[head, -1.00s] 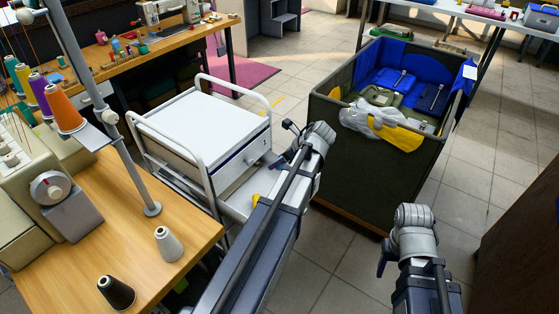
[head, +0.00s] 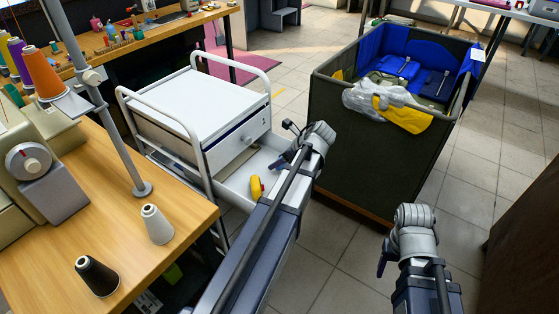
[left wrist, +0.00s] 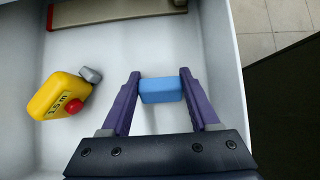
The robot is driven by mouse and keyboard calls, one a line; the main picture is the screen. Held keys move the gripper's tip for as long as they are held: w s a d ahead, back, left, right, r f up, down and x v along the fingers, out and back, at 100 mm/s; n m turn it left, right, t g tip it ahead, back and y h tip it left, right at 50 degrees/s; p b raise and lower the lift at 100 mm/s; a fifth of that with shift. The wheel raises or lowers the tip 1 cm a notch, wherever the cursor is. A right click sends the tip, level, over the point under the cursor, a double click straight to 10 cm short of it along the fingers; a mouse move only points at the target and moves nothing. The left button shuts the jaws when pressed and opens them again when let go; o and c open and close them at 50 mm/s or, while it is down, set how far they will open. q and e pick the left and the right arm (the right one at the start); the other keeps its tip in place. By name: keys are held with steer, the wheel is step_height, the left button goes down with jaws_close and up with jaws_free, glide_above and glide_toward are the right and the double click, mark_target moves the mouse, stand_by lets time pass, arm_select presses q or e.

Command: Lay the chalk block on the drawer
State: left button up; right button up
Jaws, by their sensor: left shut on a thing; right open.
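The blue chalk block (left wrist: 162,90) is between the two fingers of my left gripper (left wrist: 158,88) in the left wrist view, with the gripper shut on it. A white tray-like compartment (left wrist: 25,40) of the cart lies below. In the head view the left gripper (head: 282,160) is at the right side of the white cart, and the block is hidden there. My right gripper (head: 383,263) is open, low on the right, away from the cart.
A yellow tape measure (left wrist: 58,95) lies in the white compartment, left of the block. A dark bin (head: 375,145) with bagged comforters stands right of my left arm. A wooden sewing table (head: 115,235) with thread cones is at left. Tiled floor (head: 320,255) between the arms is clear.

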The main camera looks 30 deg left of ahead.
arm_select(q)
steer(key=shift+f+b, duration=0.65)
steer(key=shift+f, duration=0.2)
stand_by(0.5)
steer(key=o, duration=1.4)
steer(key=shift+o, duration=0.4)
steer(key=shift+d+r, duration=0.1)
steer(key=shift+r, duration=0.1)
steer(key=shift+a+r+p+v, duration=0.15)
steer(key=shift+p+v, duration=0.85)
steer(key=shift+a+r+p+v, duration=0.1)
steer(key=shift+a+p+v, duration=0.1)
steer(key=shift+p+v, duration=0.8)
steer(key=shift+a+r+p+v, duration=0.15)
steer(key=shift+p+v, duration=0.85)
steer(key=shift+d, duration=0.1)
steer(key=p+v, duration=0.6)
steer(key=v, duration=0.2)
